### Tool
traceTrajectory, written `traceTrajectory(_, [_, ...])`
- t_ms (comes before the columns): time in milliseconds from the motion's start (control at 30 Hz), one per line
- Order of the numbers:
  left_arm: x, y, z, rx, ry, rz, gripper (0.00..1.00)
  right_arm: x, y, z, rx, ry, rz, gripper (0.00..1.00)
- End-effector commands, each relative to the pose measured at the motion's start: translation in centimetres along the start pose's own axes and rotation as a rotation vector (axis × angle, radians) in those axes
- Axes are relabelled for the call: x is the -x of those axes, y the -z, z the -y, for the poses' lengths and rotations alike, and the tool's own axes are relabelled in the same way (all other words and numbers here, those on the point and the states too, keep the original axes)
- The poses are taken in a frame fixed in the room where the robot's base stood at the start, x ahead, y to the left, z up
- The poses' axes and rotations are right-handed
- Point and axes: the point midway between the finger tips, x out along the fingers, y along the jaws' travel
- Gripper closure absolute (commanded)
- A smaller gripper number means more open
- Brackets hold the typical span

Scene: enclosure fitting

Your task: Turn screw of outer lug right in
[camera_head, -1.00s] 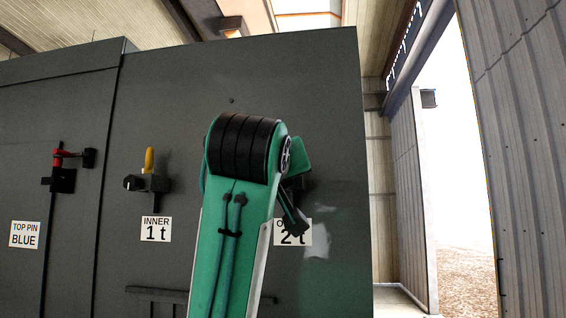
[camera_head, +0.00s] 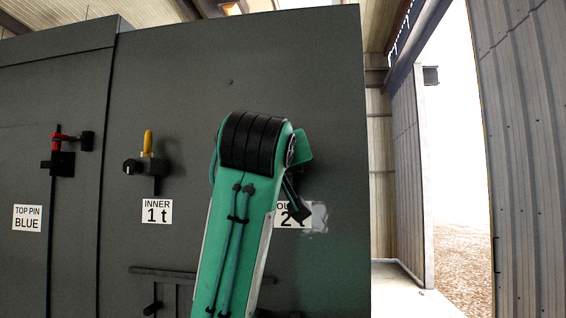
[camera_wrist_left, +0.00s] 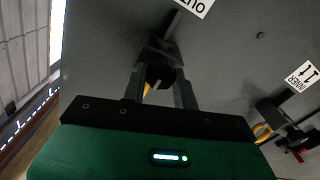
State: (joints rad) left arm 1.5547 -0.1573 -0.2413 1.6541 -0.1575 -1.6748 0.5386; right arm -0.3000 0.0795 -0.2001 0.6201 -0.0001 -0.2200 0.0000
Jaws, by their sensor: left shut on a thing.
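The outer lug's dark body (camera_wrist_left: 158,48) is on the grey panel in the left wrist view, beside a partly cut-off outer label (camera_wrist_left: 193,4). My left gripper (camera_wrist_left: 160,88) has its fingers on either side of a dark round screw head (camera_wrist_left: 160,74) at that lug and is shut on it. A small yellow part (camera_wrist_left: 147,90) shows between the fingers. In the head view my green left arm hides the lug and the gripper's grip. My right gripper is in neither view.
A red-handled top pin (camera_head: 62,145) is further left. A horizontal bar (camera_head: 165,272) crosses the lower panel. An open doorway is at the right.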

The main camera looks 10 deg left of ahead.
Motion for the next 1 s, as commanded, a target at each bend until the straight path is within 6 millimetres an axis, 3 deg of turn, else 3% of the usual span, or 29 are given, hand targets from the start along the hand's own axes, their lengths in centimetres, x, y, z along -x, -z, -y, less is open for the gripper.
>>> traceTrajectory(367, [0.0, -0.1, 0.0, -0.117, 0.0, -0.001, 0.94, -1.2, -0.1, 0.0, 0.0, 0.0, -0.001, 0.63])
traceTrajectory(1000, [0.1, -0.3, 0.0, -0.699, 0.002, -0.001, 0.94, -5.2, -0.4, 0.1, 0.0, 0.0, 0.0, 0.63])
